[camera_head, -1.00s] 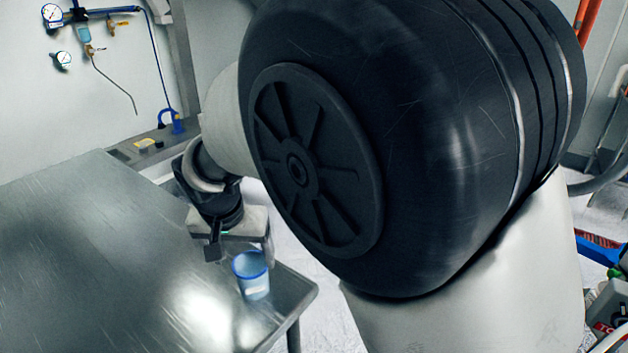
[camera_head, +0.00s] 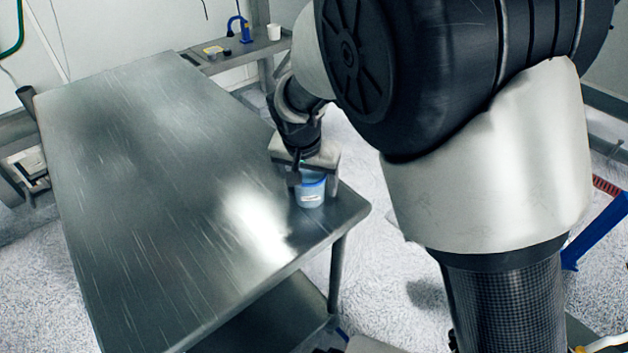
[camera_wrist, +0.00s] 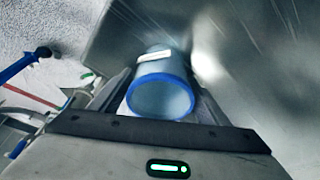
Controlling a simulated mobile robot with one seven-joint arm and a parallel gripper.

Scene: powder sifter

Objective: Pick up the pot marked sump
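The pot (camera_head: 311,191) is a translucent blue cup with a brighter blue rim and a white label, whose lettering is too small to read. It stands upright on the near right corner of the metal table (camera_head: 170,170). My gripper (camera_head: 313,183) is over it, pointing down, with one finger on each side of the pot. In the wrist view the pot (camera_wrist: 160,97) sits between the two fingers of my gripper (camera_wrist: 162,85), its open mouth facing the camera. The fingers are close to its sides with a narrow gap near the rim; contact at the tips is unclear.
The rest of the tabletop is bare. A back bench (camera_head: 240,48) holds a white cup (camera_head: 274,32), a blue stand (camera_head: 240,28) and a small yellow item (camera_head: 212,50). A blue object (camera_head: 597,232) stands on the floor at right.

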